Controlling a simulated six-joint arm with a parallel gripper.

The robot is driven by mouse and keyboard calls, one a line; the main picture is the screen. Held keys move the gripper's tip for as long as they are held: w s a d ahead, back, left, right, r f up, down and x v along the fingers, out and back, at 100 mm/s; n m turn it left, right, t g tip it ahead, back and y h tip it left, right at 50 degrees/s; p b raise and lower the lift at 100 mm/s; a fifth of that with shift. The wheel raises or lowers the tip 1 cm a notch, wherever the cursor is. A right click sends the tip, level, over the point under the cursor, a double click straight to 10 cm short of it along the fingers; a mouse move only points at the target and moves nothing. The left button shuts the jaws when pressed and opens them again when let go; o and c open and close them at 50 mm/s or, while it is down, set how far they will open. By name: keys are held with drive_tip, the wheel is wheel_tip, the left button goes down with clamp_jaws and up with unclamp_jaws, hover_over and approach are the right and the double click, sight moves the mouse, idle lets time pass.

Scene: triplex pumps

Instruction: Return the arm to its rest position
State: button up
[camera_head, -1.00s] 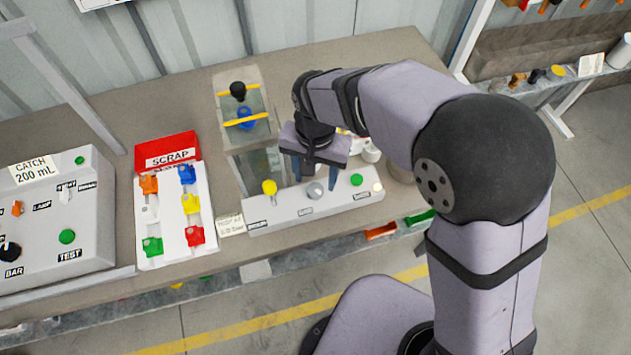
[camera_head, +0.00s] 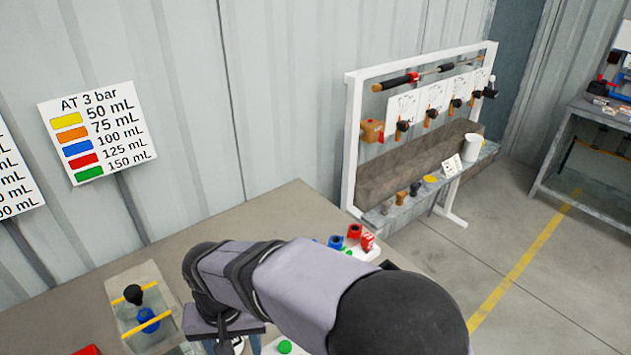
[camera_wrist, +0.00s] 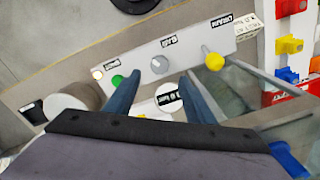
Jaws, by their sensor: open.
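My gripper shows in the wrist view (camera_wrist: 158,98), with its two blue fingers spread apart and nothing held between them. Past the fingers is a grey control panel (camera_wrist: 190,40) with a green button (camera_wrist: 117,82), a grey knob (camera_wrist: 161,64) and a yellow-topped lever (camera_wrist: 214,61). A round white labelled piece (camera_wrist: 167,100) shows between the fingertips. In the head view my gripper (camera_head: 238,346) is at the bottom edge, its fingers mostly cut off, beside the green button (camera_head: 285,347).
A clear tank (camera_head: 145,300) with a blue part (camera_head: 148,319) stands left of my gripper. A tray with red and blue fittings (camera_head: 355,240) lies behind my arm. A white rack (camera_head: 352,140) stands right. A colour chart (camera_head: 97,132) hangs on the wall.

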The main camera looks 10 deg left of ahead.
drive_tip(key=shift+w+a+n, duration=0.25)
drive_tip(key=shift+a+n, duration=0.15)
drive_tip(key=shift+n, duration=0.7)
drive_tip(key=s+d+f+n, duration=0.2)
drive_tip(key=d+f, duration=0.1)
drive_tip(key=s+d+f+n, duration=0.1)
drive_tip(key=shift+s+d+f+n, duration=0.1)
drive_tip(key=shift+d+f+n, duration=0.2)
drive_tip(key=shift+n, duration=0.1)
drive_tip(key=w+d+r+m, duration=0.1)
drive_tip(key=d+m, duration=0.8)
drive_tip(key=d, duration=2.1)
drive_tip(key=shift+r, duration=0.5)
idle(0.6)
